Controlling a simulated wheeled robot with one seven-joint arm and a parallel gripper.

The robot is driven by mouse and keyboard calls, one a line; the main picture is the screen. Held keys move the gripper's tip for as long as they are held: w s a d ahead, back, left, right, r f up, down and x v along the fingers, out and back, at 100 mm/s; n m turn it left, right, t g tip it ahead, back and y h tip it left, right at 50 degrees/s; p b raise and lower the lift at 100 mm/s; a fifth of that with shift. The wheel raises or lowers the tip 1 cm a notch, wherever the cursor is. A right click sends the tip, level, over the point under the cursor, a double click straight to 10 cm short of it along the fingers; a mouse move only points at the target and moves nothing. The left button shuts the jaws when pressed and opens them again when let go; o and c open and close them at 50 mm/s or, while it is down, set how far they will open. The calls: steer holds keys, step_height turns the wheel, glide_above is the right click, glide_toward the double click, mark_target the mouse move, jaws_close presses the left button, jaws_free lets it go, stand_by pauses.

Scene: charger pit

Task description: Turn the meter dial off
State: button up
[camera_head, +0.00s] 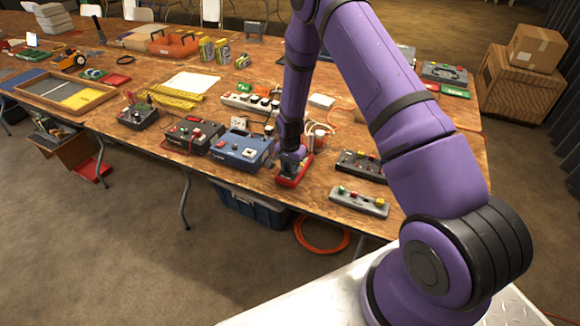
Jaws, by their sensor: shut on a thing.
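A red meter (287,183) lies near the front edge of the wooden table, right of a blue box with switches. My gripper (291,164) points down onto the upper face of the meter and is shut on its dial, as far as I can make out at this small size. The fingers and wrist cover the dial, so its setting is hidden. Red edges of the meter show around the gripper.
The blue box (240,150) stands close at the left of the meter. Two dark boxes with coloured buttons (357,202) lie to the right. A power strip (250,102) and cables lie behind. The wooden table (215,178) is crowded along its front edge.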

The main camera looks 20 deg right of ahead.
steer(key=n, duration=0.4)
steer(key=shift+n, duration=0.4)
steer(key=n, duration=0.4)
steer(key=shift+n, duration=0.3)
steer(key=n, duration=0.4)
steer(key=shift+n, duration=2.5)
steer(key=o, duration=0.9)
